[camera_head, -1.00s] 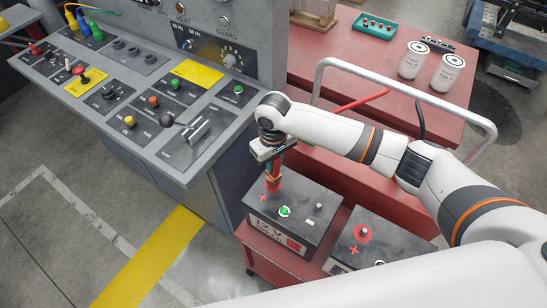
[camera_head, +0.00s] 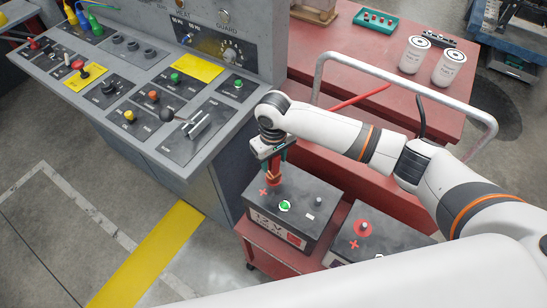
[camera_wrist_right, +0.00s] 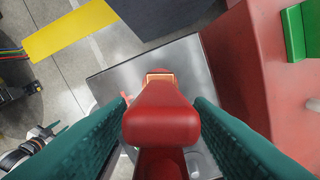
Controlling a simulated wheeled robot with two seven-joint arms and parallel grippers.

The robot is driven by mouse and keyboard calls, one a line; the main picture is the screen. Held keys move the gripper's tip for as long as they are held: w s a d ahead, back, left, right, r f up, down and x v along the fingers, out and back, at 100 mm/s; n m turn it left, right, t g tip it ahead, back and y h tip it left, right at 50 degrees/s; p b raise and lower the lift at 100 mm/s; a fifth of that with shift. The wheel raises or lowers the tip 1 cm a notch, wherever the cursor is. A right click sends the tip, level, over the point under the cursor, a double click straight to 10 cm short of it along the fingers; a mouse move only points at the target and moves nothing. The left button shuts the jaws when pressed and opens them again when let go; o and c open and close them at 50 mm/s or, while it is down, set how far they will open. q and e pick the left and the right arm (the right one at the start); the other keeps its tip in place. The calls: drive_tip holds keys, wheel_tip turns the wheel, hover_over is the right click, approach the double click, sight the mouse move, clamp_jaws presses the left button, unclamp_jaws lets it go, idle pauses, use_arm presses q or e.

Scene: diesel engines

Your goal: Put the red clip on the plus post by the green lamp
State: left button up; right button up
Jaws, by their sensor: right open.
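The red clip (camera_head: 274,174) stands upright at the plus post of the left battery (camera_head: 307,192), beside its plus mark. A lit green lamp (camera_head: 285,205) is on that battery's top. My right gripper (camera_head: 273,160) is just above, its teal fingers open around the clip's upper part. In the right wrist view the clip (camera_wrist_right: 161,125) sits between the spread fingers, with visible gaps on both sides. The clip and fingers hide the post, so the exact seating cannot be seen. My left gripper is not in view.
A second battery (camera_head: 384,240) with a red post (camera_head: 362,229) stands to the right on the red cart. The cart's grey handrail (camera_head: 400,75) rises behind my right arm. A grey control console (camera_head: 150,100) is close on the left. A red cable (camera_head: 360,97) lies behind.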

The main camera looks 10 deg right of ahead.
wheel_tip(320, 180, up, 11)
drive_tip(key=shift+f+b, duration=0.1)
drive_tip(key=shift+b, duration=1.05)
drive_tip(key=shift+r, duration=0.6)
